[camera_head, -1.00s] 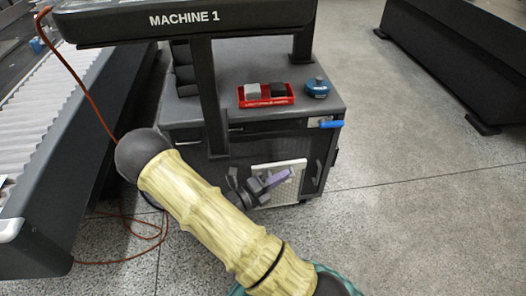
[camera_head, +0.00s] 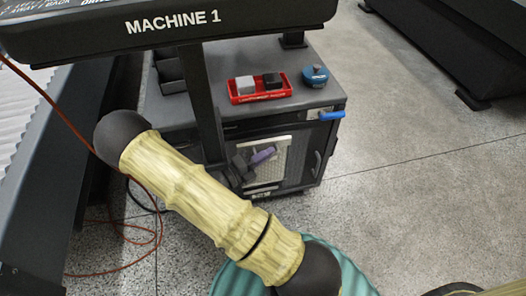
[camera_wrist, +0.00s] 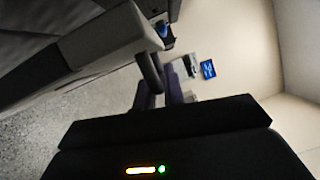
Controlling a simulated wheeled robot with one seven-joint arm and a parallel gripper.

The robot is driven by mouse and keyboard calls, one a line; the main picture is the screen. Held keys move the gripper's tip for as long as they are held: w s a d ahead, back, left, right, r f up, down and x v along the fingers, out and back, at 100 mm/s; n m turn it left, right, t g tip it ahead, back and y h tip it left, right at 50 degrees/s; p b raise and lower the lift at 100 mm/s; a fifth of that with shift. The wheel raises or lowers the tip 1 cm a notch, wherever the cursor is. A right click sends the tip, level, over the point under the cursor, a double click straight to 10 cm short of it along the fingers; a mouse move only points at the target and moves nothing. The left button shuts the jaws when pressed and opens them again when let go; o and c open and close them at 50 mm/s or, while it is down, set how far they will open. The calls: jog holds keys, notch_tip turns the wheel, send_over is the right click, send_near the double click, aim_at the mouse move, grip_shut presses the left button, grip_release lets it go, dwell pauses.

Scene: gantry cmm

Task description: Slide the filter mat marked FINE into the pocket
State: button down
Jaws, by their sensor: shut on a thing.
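A pale, finely dotted panel, which looks like the filter mat (camera_head: 283,146), stands upright before the front of the dark cabinet (camera_head: 305,172). No FINE marking is readable on it. My gripper (camera_head: 264,156), with purple fingers, is shut on it. The exact grip and part of the mat's left side are hidden behind the gripper and arm. In the wrist view the purple fingers (camera_wrist: 174,88) show dimly, and the mat cannot be clearly made out. I cannot tell where the pocket is, or whether the mat touches the cabinet.
A red tray (camera_head: 261,97) with a light and a dark block and a blue round item (camera_head: 315,76) sit on the cabinet top. A blue handle (camera_head: 332,115) sticks out at its right corner. A cable (camera_head: 150,240) loops on the floor at left. Open floor (camera_head: 420,150) lies right.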

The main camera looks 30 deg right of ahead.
aim_at(261, 145)
dwell(0.3)
jog(key=shift+w+d+f+b, duration=0.15)
jog(key=shift+w+d+b, duration=0.05)
jog(key=shift+w+b, duration=0.55)
jog(key=shift+w+d+f+b, duration=0.2)
jog(key=shift+w+d+b, duration=0.05)
jog(key=shift+w+b, duration=0.5)
jog(key=shift+w+d+f+b, duration=0.15)
jog(key=shift+w+d+b, duration=0.05)
jog(key=shift+w+b, duration=0.55)
jog(key=shift+w+d, duration=0.2)
jog(key=shift+w, duration=0.4)
jog(key=shift+s+a+p, duration=0.15)
jog(key=shift+a+p, duration=0.05)
jog(key=shift+p, duration=0.3)
jog(key=shift+r+p, duration=0.1)
jog(key=shift+p, duration=0.55)
jog(key=shift+f, duration=1.3)
jog(key=shift+d+p, duration=0.1)
jog(key=shift+p, duration=1.35)
dwell(1.0)
